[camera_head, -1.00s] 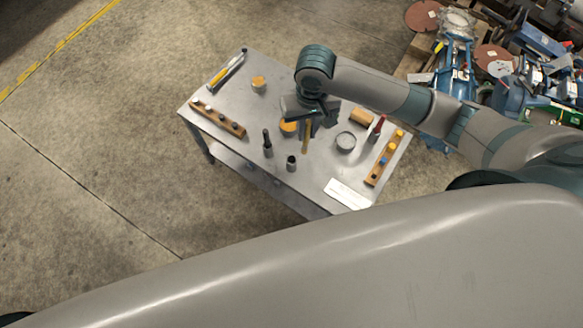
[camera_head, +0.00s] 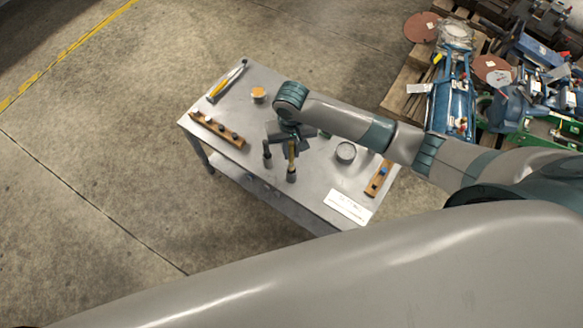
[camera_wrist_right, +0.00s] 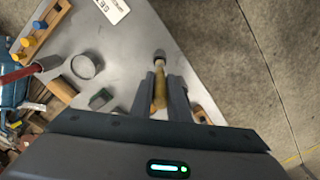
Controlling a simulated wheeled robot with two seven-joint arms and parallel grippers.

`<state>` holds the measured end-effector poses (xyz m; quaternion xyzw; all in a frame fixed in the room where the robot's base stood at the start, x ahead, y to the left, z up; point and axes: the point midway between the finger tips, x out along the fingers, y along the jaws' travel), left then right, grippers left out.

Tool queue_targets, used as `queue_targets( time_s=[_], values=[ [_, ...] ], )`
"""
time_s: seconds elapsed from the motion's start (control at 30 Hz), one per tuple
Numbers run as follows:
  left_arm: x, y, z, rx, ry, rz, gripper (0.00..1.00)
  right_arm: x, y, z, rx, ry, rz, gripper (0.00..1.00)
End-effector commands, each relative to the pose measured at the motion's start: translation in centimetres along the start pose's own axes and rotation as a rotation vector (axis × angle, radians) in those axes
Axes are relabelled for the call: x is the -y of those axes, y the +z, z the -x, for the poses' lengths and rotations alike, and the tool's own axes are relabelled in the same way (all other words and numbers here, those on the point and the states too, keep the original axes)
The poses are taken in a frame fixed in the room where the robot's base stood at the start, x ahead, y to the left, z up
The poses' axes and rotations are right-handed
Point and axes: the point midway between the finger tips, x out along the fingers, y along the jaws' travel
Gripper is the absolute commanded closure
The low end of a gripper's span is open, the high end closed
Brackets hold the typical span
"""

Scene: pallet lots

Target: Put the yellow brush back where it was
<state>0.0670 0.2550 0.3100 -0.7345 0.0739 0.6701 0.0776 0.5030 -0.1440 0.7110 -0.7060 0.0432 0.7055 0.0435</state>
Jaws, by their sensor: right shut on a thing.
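My right gripper (camera_head: 291,143) is shut on the yellow brush (camera_head: 291,155) and holds it roughly upright above the table's near middle. In the right wrist view its yellow handle (camera_wrist_right: 159,92) shows between the two fingers. A small dark holder (camera_head: 291,177) stands on the table right below the brush. The brush's lower end lines up with it in the head view; I cannot tell whether it is inside or just above. A second dark holder with a dark-handled tool (camera_head: 267,151) stands close to the left. My left gripper is not in view.
The grey table (camera_head: 310,192) bears a wooden rack (camera_head: 217,130) at left, another wooden rack (camera_head: 379,179) at right, a round grey dish (camera_head: 345,153), a white card (camera_head: 348,206) and a yellow-topped can (camera_head: 258,95). A red handle (camera_wrist_right: 14,75) shows in the wrist view.

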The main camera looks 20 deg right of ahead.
Motion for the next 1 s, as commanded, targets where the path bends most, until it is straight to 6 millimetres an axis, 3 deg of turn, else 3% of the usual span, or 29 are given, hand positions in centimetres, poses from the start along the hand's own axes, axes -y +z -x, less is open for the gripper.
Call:
queue_targets(
  time_s=[0.23,0.67,1.0],
  values=[
    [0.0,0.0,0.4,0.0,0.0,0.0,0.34,-0.1,0.1,-3.5,0.002,0.002,0.0,1.0],
    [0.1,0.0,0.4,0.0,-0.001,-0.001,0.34,0.0,0.1,-4.2,0.001,0.001,0.0,1.0],
    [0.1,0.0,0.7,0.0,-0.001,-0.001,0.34,0.0,0.1,-7.8,0.001,0.001,0.0,1.0]
  ],
)
